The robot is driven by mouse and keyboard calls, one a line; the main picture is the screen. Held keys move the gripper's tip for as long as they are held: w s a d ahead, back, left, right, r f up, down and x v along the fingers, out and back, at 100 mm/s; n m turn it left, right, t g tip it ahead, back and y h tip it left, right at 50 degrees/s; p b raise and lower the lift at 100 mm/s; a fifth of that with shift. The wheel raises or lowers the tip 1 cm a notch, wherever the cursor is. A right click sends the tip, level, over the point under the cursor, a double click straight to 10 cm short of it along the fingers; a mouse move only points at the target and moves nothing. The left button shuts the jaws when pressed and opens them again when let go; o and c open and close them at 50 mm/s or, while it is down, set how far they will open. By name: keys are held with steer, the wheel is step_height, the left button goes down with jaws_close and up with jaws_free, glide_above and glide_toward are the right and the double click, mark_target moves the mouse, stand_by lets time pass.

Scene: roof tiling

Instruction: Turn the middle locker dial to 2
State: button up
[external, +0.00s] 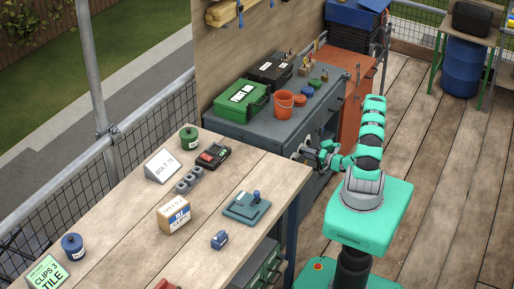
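My gripper (306,152) is at the end of the green arm, which reaches left to the front of the dark grey cabinet (322,172). The gripper is small and partly merged with the wrist in this view. I cannot tell whether its fingers are open or shut, or whether they touch anything. The cabinet front is seen at a steep angle and is partly covered by my arm. I cannot make out the middle locker dial, its numbers or its pointer here.
A wooden workbench (128,250) fills the lower left, with boxes, tins and a blue-grey tool. On the cabinet top stand a green case (241,98), a black case (272,68) and an orange bucket (283,105).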

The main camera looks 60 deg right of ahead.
stand_by(0.5)
steer(key=s, duration=1.3)
steer(key=shift+s+r, duration=0.2)
steer(key=shift+s, duration=0.2)
steer(key=shift+a, duration=0.1)
